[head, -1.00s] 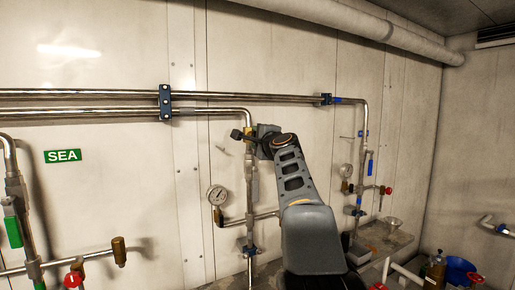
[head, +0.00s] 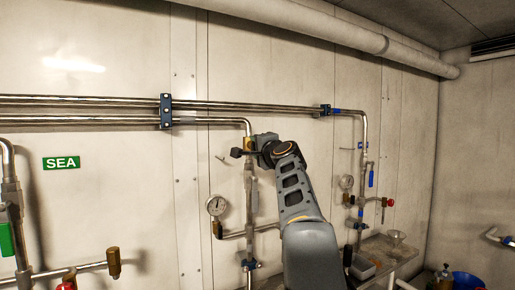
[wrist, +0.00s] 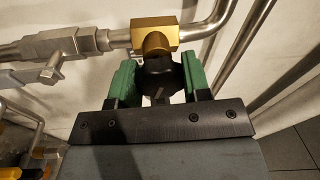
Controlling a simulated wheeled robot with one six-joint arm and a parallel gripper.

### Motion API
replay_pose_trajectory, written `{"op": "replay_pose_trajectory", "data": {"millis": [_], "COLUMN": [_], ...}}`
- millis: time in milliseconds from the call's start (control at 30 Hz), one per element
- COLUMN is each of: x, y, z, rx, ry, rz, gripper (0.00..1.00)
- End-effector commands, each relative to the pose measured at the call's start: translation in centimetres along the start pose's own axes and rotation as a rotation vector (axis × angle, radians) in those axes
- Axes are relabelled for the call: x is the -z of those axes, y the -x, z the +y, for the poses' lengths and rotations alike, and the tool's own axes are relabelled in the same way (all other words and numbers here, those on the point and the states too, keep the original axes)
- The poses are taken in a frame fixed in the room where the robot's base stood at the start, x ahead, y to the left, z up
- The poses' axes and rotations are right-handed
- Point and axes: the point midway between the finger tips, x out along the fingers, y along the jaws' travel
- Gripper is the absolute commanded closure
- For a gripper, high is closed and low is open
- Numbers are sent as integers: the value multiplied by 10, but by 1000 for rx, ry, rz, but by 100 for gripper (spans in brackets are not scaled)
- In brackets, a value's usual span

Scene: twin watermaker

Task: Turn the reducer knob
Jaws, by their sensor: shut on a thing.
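The reducer knob (wrist: 160,78) is black and sits on a brass valve body (wrist: 157,34) in the wrist view. My gripper (wrist: 157,86) has green finger pads, one on each side of the knob, and is shut on it. In the head view the brass body (head: 248,142) shows on a vertical steel pipe, just below its bend. My gripper (head: 264,151) is at that spot, at the end of my grey arm. The knob itself is hard to make out there, and the gripper and arm hide part of the pipe.
A pressure gauge (head: 216,205) is on the pipework below left of my gripper. Steel pipes (head: 90,120) run along the white wall, with a green SEA sign (head: 61,162) beneath. To the right are a second pipe with a red knob (head: 387,202) and a sink (head: 372,262).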

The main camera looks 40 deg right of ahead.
Motion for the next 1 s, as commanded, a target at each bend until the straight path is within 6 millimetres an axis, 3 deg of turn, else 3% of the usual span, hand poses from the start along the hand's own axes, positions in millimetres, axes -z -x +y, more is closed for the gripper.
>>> {"op": "replay_pose_trajectory", "data": {"millis": [67, 100, 333, 667, 1000], "x": [0, 0, 0, 0, 0], "y": [0, 0, 0, 7, 70], "z": [0, 0, 0, 1, 3], "rx": [0, 0, 0, 1, 2], "ry": [-1, -1, -1, -1, 0], "rz": [0, 0, 0, 0, 3], "gripper": [80, 52, 31, 31, 31]}}
